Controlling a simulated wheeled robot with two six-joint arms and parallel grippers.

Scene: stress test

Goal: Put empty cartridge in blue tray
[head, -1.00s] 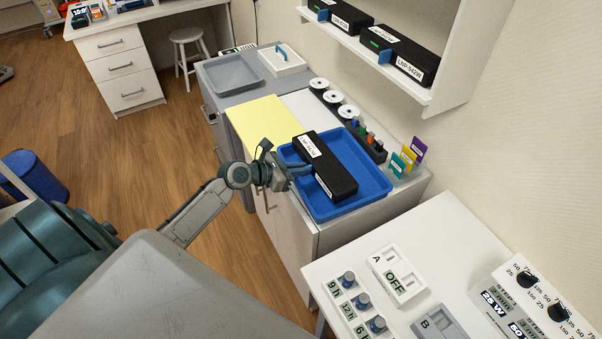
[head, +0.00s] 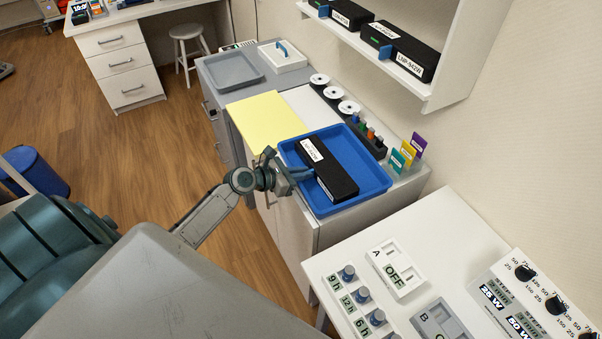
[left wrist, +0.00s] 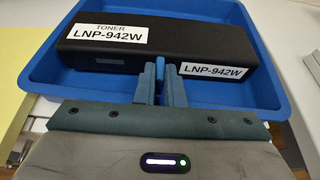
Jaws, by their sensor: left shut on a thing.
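A black toner cartridge (head: 337,176) with white labels lies within the rim of the blue tray (head: 373,184) in the head view. In the left wrist view the cartridge (left wrist: 150,50) bears the labels TONER and LNP-942W, and the tray (left wrist: 270,88) surrounds it. My left gripper (head: 301,175) reaches over the tray's left side and is shut on the cartridge at its near long side. In the left wrist view the fingers (left wrist: 160,78) meet at a small blue part between the labels. The cartridge's underside is hidden, so I cannot tell whether it rests fully on the tray floor. My right gripper is out of view.
A yellow sheet (head: 258,118) and a grey tray (head: 232,68) lie farther back on the counters. A dark rack (head: 362,127) with small bottles and colored cards (head: 408,152) stand behind the blue tray. More cartridges (head: 400,50) sit on the wall shelf. A control panel table (head: 430,250) is nearer.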

